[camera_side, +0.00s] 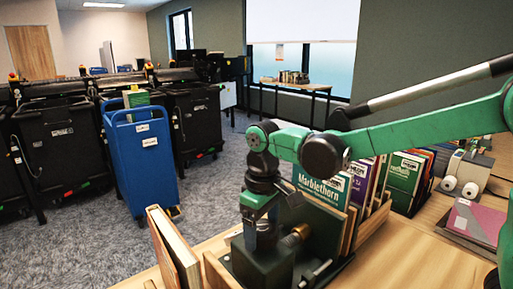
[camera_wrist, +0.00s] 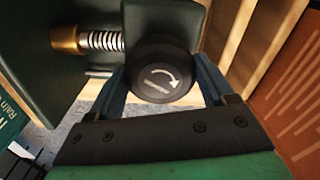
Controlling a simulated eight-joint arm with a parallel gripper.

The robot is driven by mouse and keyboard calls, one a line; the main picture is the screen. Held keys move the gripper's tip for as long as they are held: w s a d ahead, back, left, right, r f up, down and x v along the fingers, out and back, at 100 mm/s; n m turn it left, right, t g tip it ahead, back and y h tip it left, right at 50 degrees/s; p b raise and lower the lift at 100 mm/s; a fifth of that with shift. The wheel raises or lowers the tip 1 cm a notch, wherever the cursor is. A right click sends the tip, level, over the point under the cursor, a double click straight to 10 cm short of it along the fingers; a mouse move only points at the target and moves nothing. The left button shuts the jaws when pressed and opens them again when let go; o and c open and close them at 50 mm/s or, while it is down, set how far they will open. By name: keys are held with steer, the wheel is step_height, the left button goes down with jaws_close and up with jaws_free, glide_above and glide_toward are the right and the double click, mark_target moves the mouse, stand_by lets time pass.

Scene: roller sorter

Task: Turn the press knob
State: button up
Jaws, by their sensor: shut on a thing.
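The press knob (camera_wrist: 160,78) is a round black knob with a white curved arrow on its face, seen in the wrist view. My gripper (camera_wrist: 162,84) has its blue fingers on the left and right sides of the knob and is shut on it. The press (camera_side: 262,268) is a dark green block with a brass-coloured part (camera_side: 297,236) on its right side. In the side view my gripper (camera_side: 261,232) points down onto the press, and it hides the knob. The wrist view shows the press body (camera_wrist: 75,80) with a spring and a brass end (camera_wrist: 65,39).
A tan-edged book (camera_side: 173,250) leans at the left. A blue cart (camera_side: 142,155) and black bins (camera_side: 62,150) stand on the carpet behind. Bare wooden table (camera_side: 395,255) shows at right.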

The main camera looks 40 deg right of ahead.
mark_target(263, 226)
steer(key=m, duration=0.6)
steer(key=shift+m, duration=0.3)
stand_by(0.5)
steer(key=o, duration=1.2)
steer(key=shift+r, duration=2.8)
